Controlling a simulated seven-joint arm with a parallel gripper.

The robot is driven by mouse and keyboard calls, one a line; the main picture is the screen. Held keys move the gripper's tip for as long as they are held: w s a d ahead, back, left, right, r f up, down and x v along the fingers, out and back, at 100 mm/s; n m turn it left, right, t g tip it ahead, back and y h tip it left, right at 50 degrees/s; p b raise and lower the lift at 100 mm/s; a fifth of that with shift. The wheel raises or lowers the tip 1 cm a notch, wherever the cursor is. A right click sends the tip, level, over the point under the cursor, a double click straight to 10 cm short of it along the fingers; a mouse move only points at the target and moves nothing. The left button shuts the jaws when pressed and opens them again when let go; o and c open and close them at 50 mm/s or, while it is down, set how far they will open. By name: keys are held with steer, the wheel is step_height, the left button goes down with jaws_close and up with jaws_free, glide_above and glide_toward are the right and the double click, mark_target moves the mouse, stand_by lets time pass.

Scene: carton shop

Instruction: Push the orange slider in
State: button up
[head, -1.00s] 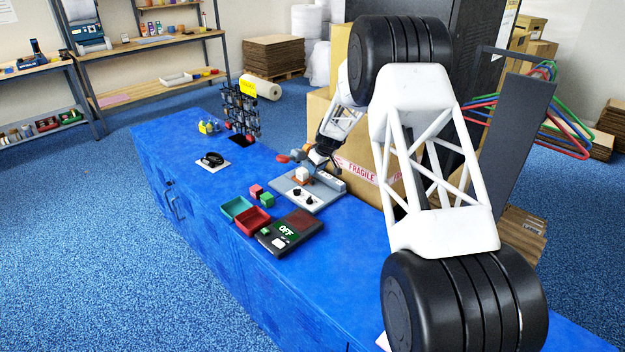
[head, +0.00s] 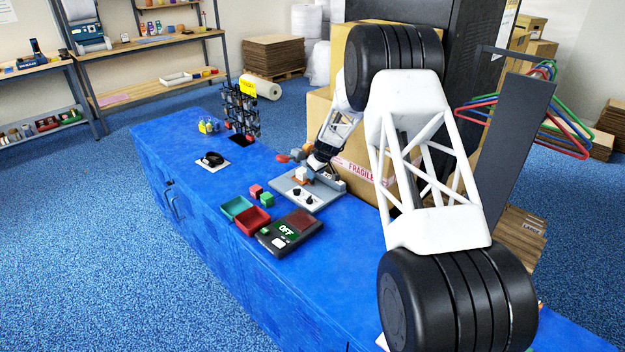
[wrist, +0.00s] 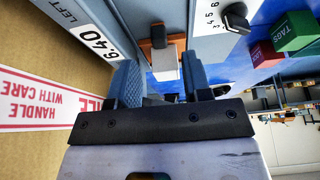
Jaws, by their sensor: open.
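The orange slider (head: 302,181) sits on the grey panel (head: 322,201) on the blue counter, beside a small white block. In the wrist view the orange part (wrist: 146,46) shows just beyond my fingertips, with a dark piece and the white block (wrist: 165,62) next to it. My gripper (wrist: 160,74) is open, its two blue-grey fingers spread with the white block showing between them. I cannot tell whether either finger touches it. In the head view my gripper (head: 315,164) is low over the panel's back part and hides some of it.
A black knob with a number scale (wrist: 235,22) is on the panel, right of my fingers. A label reading 6.40 LEFT (wrist: 92,32) is at left. A FRAGILE carton (head: 360,150) stands close behind.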

steer(key=shift+x, duration=2.35)
jaws_close()
